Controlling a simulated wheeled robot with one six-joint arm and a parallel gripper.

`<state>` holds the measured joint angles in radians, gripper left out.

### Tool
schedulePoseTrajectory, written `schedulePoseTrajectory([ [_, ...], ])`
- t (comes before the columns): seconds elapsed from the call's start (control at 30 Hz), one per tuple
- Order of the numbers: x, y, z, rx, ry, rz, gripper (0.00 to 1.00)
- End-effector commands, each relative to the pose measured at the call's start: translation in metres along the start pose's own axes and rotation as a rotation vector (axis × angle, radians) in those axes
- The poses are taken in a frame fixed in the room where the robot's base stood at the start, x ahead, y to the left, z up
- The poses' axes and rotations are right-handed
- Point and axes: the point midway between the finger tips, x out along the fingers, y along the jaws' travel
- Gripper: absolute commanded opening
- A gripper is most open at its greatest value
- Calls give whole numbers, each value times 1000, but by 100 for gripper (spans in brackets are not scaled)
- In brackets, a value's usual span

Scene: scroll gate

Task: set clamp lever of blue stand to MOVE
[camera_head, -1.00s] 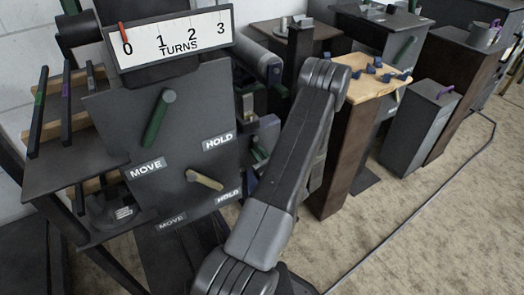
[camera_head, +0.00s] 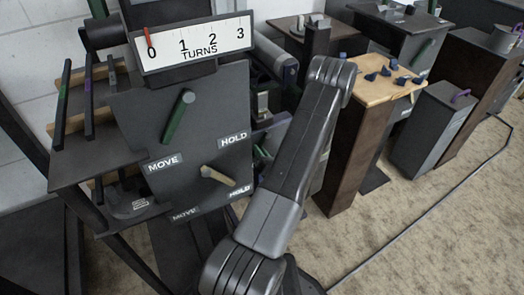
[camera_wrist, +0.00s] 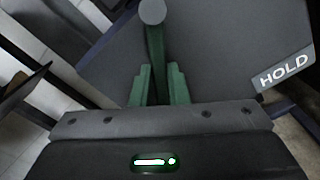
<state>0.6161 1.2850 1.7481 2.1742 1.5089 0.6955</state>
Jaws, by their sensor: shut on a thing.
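In the wrist view my gripper (camera_wrist: 160,78) has its two green fingers on either side of a dark green lever (camera_wrist: 156,45) and is shut on it. The lever hangs from a round grey pivot on a dark panel (camera_wrist: 215,50). A HOLD label (camera_wrist: 287,68) lies to its right; no MOVE label shows there. In the head view the gripper is not visible. A near dark stand (camera_head: 228,95) carries a green lever (camera_head: 177,120) tilted down-left toward MOVE (camera_head: 165,163), with HOLD (camera_head: 235,138) at right. I cannot tell which stand is blue or whether both views show one lever.
The near stand has a TURNS scale (camera_head: 195,45) with its red pointer near 0, and a tan lever (camera_head: 218,177) below. A wooden-topped table (camera_head: 372,85) with several blue pieces and more grey stands (camera_head: 430,125) are at right. Carpet (camera_head: 430,220) at right is open, crossed by a dark cable.

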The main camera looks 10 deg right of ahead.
Motion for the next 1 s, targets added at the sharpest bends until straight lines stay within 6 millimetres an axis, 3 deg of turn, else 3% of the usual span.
schedulePoseTrajectory([
  [0.5,0,2,0,23,1,0,0],
  [0.53,0,2,0,23,1,0,16],
  [0.63,0,2,0,22,1,0,36],
  [1.0,-4,1,0,21,0,-1,36],
])
